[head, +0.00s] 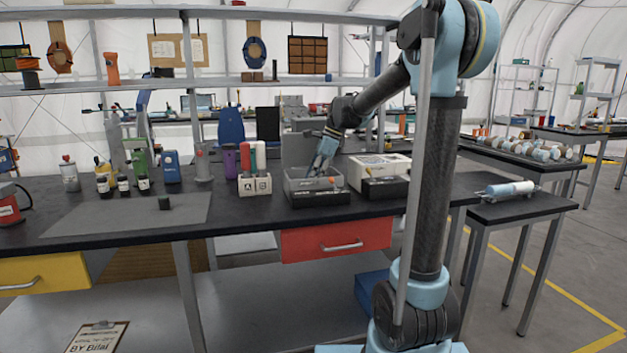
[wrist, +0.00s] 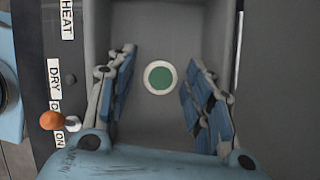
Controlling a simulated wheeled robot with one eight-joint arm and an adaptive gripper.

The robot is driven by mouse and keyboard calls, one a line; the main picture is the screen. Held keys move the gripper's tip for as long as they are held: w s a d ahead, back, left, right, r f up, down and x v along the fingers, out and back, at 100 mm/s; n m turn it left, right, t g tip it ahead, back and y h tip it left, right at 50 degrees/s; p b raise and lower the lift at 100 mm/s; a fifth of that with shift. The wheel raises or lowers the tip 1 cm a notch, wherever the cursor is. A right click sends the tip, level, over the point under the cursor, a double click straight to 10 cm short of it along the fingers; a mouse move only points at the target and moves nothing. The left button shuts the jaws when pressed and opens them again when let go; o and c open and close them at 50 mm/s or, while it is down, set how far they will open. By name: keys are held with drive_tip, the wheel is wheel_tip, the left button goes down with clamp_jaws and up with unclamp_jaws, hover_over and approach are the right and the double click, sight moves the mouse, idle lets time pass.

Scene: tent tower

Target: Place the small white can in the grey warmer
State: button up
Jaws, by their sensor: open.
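The grey warmer (head: 302,185) is an open-topped box on the dark bench in the head view. The wrist view looks down into its grey interior (wrist: 205,28), beside a panel marked HEAT and DRY. The small white can (wrist: 160,77) shows there end-on as a white ring around a green centre, inside the warmer walls. My gripper (head: 318,172) reaches down into the warmer. In the wrist view my gripper (wrist: 161,58) is open, with blue-padded fingers apart on either side of the can and visible gaps. The can is hidden in the head view.
A white box (head: 380,166) stands right of the warmer. A white holder (head: 255,185) with coloured tubes stands to its left. A shelf rail runs above the bench.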

drive_tip(key=v, duration=1.2)
drive_tip(key=s+d+f+n, duration=0.1)
drive_tip(key=s, duration=0.2)
drive_tip(key=s+d+f+n, duration=0.1)
drive_tip(key=s+d+f, duration=0.1)
drive_tip(key=s, duration=0.1)
drive_tip(key=s+d+f+n+h, duration=0.1)
drive_tip(key=s+d+n, duration=0.1)
drive_tip(key=s, duration=0.1)
drive_tip(key=shift+f+t, duration=0.3)
drive_tip(key=shift+t, duration=0.1)
drive_tip(key=s+d+f+n+h, duration=0.1)
drive_tip(key=s+d+f+n, duration=0.2)
drive_tip(key=s+f, duration=0.5)
drive_tip(key=s+d+f+n+t+h, duration=0.1)
drive_tip(key=s+d+f+n, duration=0.3)
drive_tip(key=s+f, duration=0.3)
drive_tip(key=s+d+f+n+h, duration=0.1)
drive_tip(key=s+d+f+n, duration=0.3)
drive_tip(key=s+f+n, duration=0.2)
wheel_tip(320, 180, down, 3)
drive_tip(key=s, duration=0.2)
drive_tip(key=shift+s+d+f+t, duration=0.15)
drive_tip(key=shift+s+d+t, duration=0.1)
drive_tip(key=shift+s+t, duration=0.15)
drive_tip(key=shift+w, duration=0.1)
drive_tip(key=shift+w+f, duration=0.2)
drive_tip(key=shift+w, duration=0.2)
